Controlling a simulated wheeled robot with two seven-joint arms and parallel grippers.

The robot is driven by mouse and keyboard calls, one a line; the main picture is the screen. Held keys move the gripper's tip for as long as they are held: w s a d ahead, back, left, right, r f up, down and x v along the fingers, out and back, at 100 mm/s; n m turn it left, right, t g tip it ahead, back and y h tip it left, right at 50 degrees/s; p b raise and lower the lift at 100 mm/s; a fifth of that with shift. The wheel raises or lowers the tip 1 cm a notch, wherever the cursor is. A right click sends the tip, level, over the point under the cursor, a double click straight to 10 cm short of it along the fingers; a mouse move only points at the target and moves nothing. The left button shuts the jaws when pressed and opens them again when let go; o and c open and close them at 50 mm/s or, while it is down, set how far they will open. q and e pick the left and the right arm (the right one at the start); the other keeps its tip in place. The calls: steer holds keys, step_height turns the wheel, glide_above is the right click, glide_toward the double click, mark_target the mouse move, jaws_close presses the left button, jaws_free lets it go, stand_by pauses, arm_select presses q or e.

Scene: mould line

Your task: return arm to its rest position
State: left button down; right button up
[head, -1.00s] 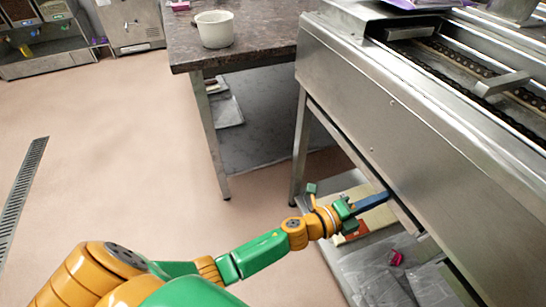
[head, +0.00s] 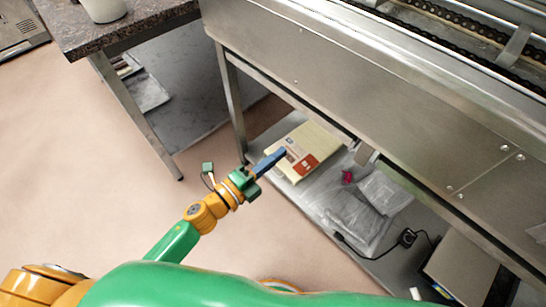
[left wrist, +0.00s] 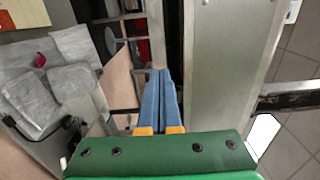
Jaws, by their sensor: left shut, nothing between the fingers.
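My left gripper (head: 281,154) has blue fingers closed together with nothing between them. In the head view it reaches in from the lower left, in front of the open space under the steel machine (head: 330,75). In the left wrist view the two blue fingers (left wrist: 160,78) lie side by side, pointing away from the green wrist plate. A steel panel (left wrist: 228,60) of the machine stands just right of them. My right gripper does not show in any view.
A lower shelf (head: 318,215) under the machine holds a cream and red box (head: 298,150), plastic bags (head: 355,220) and a small pink object (head: 347,177). A stone-topped table (head: 115,30) with a white pot (head: 103,8) stands at left. The floor (head: 75,165) at left is open.

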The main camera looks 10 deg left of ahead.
arm_select(q)
steer(key=s+a+f+n+g+y+p, duration=0.2)
steer(key=s+a+f+n+y+p, duration=0.15)
steer(key=a+f+n, duration=0.45)
steer(key=s+a+f+n+g+y+p, duration=0.25)
steer(key=f+n+y, duration=0.25)
steer(key=f, duration=0.4)
steer(key=s+a+f+n+g+p, duration=0.1)
steer(key=s+f+n+g, duration=0.2)
steer(key=s, duration=0.5)
steer(key=s+a+f+n+g+y+p, duration=0.1)
steer(key=s+f+n+g, duration=0.1)
steer(key=s, duration=0.7)
steer(key=s+a+f+n+g+y+p, duration=0.1)
steer(key=s+f+n+g+p, duration=0.1)
steer(key=s+f+n, duration=0.3)
steer(key=s+g, duration=0.1)
steer(key=s, duration=0.3)
steer(key=shift+s+a+g, duration=0.2)
steer(key=shift+a+g, duration=0.1)
steer(key=shift+g, duration=0.05)
steer(key=shift+y, duration=0.25)
